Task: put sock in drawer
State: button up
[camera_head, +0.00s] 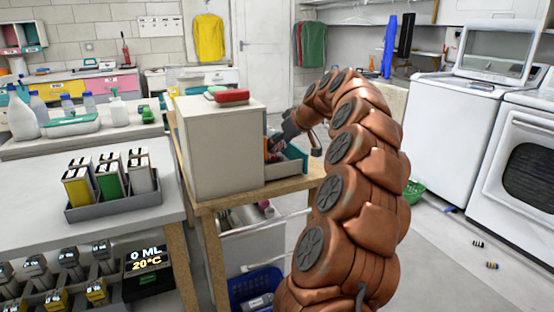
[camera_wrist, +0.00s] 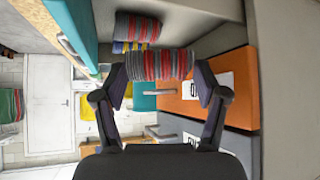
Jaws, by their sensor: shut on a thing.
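My gripper (camera_wrist: 160,88) is shut on a striped sock (camera_wrist: 160,65) in red, grey and dark bands, held crosswise between the two fingers. In the head view my gripper (camera_head: 289,130) is at the right side of the grey cabinet, by an open drawer (camera_head: 293,166). In the wrist view the open drawer's teal front (camera_wrist: 75,20) is at the upper left. Another striped sock (camera_wrist: 137,27) lies in the drawer, beyond the held one, with further colourful cloth partly hidden. I cannot tell whether the held sock touches the drawer.
The grey cabinet (camera_head: 222,150) stands on a wooden table (camera_head: 232,197), with a red item (camera_head: 231,96) on top. Orange (camera_wrist: 188,98) and dark grey drawer fronts show in the wrist view. White machines (camera_head: 440,130) stand right. A blue basket (camera_head: 252,290) is below.

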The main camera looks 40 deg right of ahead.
jog(key=shift+a+f+b, duration=0.1)
jog(key=shift+f+b, duration=0.3)
jog(key=shift+f, duration=1.7)
jog(key=shift+w+a+f, duration=0.1)
jog(key=shift+a+f, duration=0.1)
jog(key=shift+f, duration=0.05)
jog(key=shift+f+b, duration=0.55)
jog(key=shift+f, duration=0.05)
